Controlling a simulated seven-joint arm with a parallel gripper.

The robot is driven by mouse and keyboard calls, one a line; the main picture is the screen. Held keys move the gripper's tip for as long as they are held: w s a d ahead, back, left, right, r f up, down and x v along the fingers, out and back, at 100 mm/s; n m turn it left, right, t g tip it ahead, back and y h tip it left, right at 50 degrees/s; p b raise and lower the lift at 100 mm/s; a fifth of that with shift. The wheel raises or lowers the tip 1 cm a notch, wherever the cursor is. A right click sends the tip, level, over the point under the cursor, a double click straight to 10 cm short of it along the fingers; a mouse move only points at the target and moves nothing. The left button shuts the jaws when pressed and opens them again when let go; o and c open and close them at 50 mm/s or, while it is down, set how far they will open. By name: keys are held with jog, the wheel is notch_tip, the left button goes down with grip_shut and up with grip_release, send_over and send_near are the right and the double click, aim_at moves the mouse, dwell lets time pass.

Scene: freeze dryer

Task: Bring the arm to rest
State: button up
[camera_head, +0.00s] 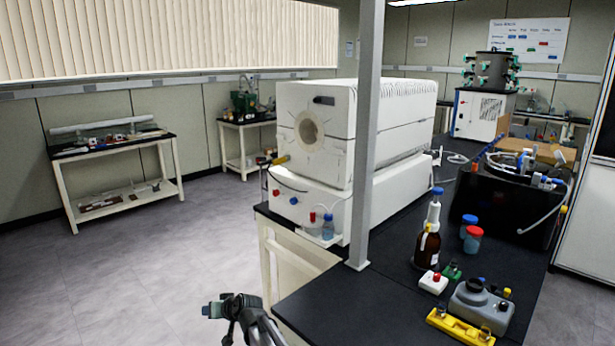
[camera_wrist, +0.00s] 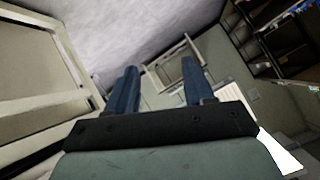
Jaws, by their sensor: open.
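My gripper (camera_wrist: 156,84) shows in the wrist view with its two blue fingers spread apart and nothing between them. In the head view my gripper (camera_head: 210,310) is at the bottom, left of the black bench top's front corner, over the grey floor. It appears apart from the bench, and no object touches it. The freeze dryer (camera_head: 484,112), a white and blue unit with a dark manifold on top, stands at the back right.
The black bench (camera_head: 325,305) lies right of my arm. A grey post (camera_head: 367,130) rises from the bench.

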jog(key=s+a+f+y, duration=0.1)
jog(key=s+a+f, duration=0.2)
jog(key=s+a, duration=0.55)
jog(key=s+d+f+g, duration=0.1)
jog(key=s+f, duration=0.3)
jog(key=f, duration=0.3)
jog(key=s+d+f+m+g+h, duration=0.15)
jog(key=s+d+f, duration=0.25)
jog(key=d+f, duration=0.5)
jog(key=s+d+f+g+h, duration=0.25)
jog(key=d+f, duration=0.35)
jog(key=d, duration=0.5)
jog(key=s+d+f+m+g+h, duration=0.15)
jog(key=s+d+f, duration=0.25)
jog(key=d+f, duration=0.55)
jog(key=s+d+f+g+h, duration=0.2)
jog(key=s+d+g, duration=0.1)
jog(key=s+d, duration=0.8)
jog(key=s+d+f+m+g+h, duration=0.1)
jog(key=s+d+g, duration=0.3)
jog(key=s+d, duration=0.8)
jog(key=s+f+h, duration=0.1)
jog(key=s, duration=0.3)
jog(key=shift+d, duration=0.15)
